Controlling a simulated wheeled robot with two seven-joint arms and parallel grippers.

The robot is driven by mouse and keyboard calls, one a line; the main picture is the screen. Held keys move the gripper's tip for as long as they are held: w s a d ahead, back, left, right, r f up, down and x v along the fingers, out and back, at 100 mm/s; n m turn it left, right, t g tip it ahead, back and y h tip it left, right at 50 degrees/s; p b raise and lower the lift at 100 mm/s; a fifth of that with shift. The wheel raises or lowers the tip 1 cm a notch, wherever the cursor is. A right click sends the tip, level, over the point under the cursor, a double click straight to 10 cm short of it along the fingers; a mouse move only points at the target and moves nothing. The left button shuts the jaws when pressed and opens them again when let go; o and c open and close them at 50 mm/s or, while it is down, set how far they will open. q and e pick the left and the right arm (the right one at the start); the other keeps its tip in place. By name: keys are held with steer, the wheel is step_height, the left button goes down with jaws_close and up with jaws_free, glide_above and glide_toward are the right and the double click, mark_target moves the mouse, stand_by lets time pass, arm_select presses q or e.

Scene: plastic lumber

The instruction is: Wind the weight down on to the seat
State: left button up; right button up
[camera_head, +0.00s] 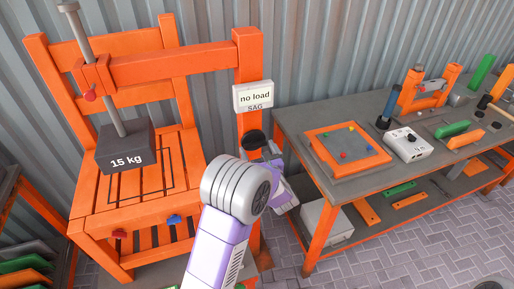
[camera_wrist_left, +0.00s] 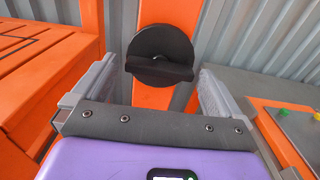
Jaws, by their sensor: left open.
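The dark grey weight (camera_head: 126,155), marked 15 kg, is on a grey rod (camera_head: 90,70) over the orange chair's seat (camera_head: 105,196). A dark square outline is drawn on the seat; the weight seems to hang above it. A black round knob (camera_head: 253,139) is on the orange post, under a sign reading "no load SAG" (camera_head: 253,97). My left gripper (camera_head: 268,166) is open at the post. In the left wrist view the knob (camera_wrist_left: 160,42) with its raised grip bar lies ahead, between the open fingers (camera_wrist_left: 157,72); no contact shows. My right gripper is not in view.
A grey-topped workbench (camera_head: 290,118) stands to the right, carrying an orange-framed board (camera_head: 347,148), a white box with dials (camera_head: 405,145) and coloured bars. Corrugated wall is behind; paved floor is free in front.

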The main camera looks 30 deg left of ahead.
arm_select(q)
steer(key=shift+w+a, duration=0.5)
steer(key=shift+a, duration=0.05)
